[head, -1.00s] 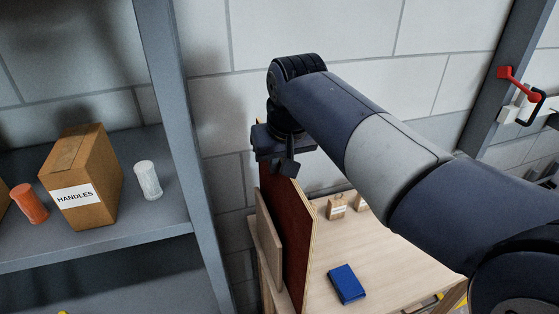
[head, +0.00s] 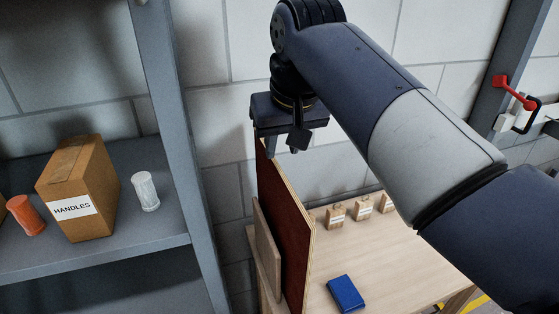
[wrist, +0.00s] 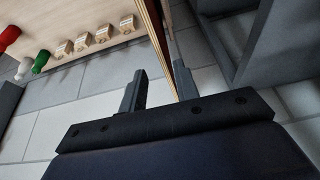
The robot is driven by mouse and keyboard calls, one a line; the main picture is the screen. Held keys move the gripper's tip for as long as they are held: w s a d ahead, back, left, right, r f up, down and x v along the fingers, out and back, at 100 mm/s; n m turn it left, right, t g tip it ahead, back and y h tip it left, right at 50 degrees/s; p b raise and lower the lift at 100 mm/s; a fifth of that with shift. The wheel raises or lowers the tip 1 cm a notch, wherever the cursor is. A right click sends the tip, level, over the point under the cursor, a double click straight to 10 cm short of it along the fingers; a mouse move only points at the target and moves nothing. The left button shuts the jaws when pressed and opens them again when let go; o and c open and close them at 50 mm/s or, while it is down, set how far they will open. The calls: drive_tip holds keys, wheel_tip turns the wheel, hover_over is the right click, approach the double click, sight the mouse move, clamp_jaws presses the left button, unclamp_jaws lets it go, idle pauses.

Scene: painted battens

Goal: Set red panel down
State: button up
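The red panel (head: 286,222) stands upright on edge at the left side of the wooden table, close beside a light wooden board (head: 267,245). Its bottom edge is out of view. My gripper (head: 293,142) is at the panel's top edge, near its far corner. In the wrist view my gripper (wrist: 160,85) has its two fingers apart. The panel's edge (wrist: 156,25) reaches down between them, near the right finger, with a clear gap to the left finger.
The table (head: 390,250) bears a blue box (head: 345,293) and several small labelled cartons (head: 363,207). A grey shelf (head: 130,250) at left holds a HANDLES box (head: 77,188), a white spool (head: 145,191) and an orange one (head: 25,215). A block wall stands behind.

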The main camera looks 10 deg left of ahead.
drive_tip(key=shift+v, duration=1.55)
